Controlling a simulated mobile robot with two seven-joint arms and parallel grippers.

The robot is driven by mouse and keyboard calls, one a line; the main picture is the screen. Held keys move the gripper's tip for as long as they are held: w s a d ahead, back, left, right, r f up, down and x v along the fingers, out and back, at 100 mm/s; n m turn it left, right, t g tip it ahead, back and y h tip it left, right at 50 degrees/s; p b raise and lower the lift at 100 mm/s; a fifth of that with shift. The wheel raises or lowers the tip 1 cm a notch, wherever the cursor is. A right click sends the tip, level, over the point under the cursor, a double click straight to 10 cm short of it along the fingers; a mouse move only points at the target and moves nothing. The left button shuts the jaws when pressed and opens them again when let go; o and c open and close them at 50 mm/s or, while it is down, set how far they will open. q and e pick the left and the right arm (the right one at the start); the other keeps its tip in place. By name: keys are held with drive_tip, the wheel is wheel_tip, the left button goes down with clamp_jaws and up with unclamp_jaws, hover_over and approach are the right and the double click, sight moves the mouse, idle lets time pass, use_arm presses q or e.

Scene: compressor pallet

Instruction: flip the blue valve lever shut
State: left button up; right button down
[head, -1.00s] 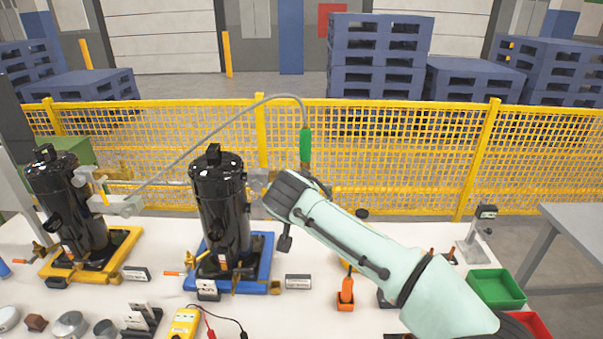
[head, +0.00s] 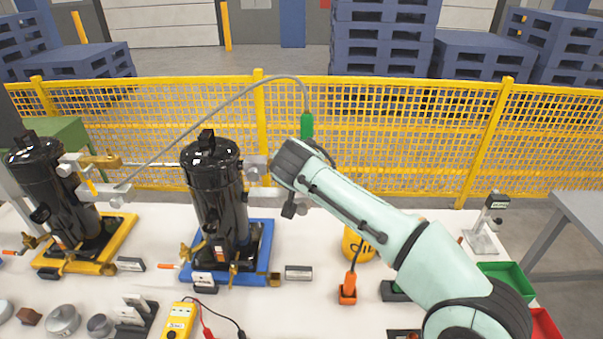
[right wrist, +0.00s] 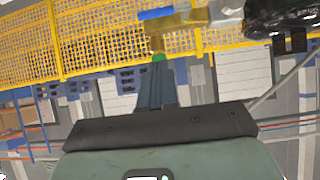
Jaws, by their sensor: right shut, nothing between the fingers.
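The blue lever (right wrist: 155,13) lies along a brass valve (right wrist: 176,36) at the top of the right wrist view. Silver fittings (right wrist: 226,10) join the valve to a black compressor (right wrist: 285,16). My right gripper (right wrist: 158,64) is shut and empty. Its fingertips overlap a green piece (right wrist: 158,57) at the end of the brass branch, apart from the lever; I cannot tell whether they touch it. In the head view my right wrist (head: 300,165) is right of the compressor on the blue base (head: 256,225) and hides the lever and fingertips. My left gripper is not in view.
A grey hose with a green sleeve (head: 307,126) arcs above my right wrist. Another black compressor (head: 48,185) stands on a yellow base at the left. A yellow multimeter (head: 179,320) and small parts lie on the white table. A yellow fence (head: 400,130) runs behind.

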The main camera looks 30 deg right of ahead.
use_arm(q)
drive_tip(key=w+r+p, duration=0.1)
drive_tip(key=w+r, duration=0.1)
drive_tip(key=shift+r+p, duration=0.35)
drive_tip(key=shift+p, duration=0.05)
use_arm(e)
drive_tip(key=s+a+f+x, duration=0.1)
drive_tip(key=f+x, duration=0.1)
drive_tip(key=x, duration=0.9)
drive_tip(key=shift+f, duration=0.2)
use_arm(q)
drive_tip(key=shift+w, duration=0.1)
use_arm(e)
drive_tip(key=shift+s, duration=0.1)
